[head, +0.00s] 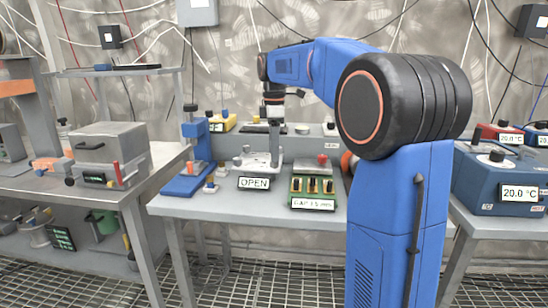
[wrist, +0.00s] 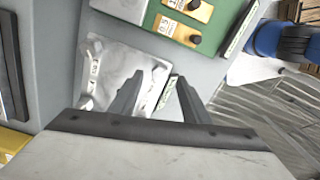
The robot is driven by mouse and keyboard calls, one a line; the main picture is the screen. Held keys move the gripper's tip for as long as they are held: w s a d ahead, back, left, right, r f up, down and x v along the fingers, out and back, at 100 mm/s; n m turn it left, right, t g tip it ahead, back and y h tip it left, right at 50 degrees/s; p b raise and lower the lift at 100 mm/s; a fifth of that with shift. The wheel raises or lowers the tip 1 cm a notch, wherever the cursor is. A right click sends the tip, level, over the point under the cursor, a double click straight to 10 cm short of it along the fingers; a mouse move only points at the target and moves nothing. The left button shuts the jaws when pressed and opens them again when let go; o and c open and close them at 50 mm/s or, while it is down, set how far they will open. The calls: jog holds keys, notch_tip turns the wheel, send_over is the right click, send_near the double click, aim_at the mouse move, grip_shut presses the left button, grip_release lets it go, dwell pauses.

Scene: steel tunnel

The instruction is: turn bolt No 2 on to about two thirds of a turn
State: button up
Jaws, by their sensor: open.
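No bolt marked No 2 can be made out in either view. My gripper (head: 274,112) is open and points down above a pale metal fixture (head: 262,160) with an OPEN sign (head: 254,183). In the wrist view my open fingers (wrist: 160,77) show nothing held between them. A green block (head: 299,200) with yellow pieces and black knobs stands right of the fixture. Its sign (head: 313,204) seems to read a gap. It also shows in the wrist view (wrist: 157,14).
A blue stand (head: 187,184) is left of the fixture on the grey bench. A grey box (head: 105,150) stands on the left bench. A blue unit (head: 490,180) showing 20.0 °C stands on the right. The bench's front strip is mostly clear.

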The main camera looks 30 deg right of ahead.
jog(key=shift+f, duration=1.35)
jog(key=c, duration=1)
jog(key=shift+c, duration=0.2)
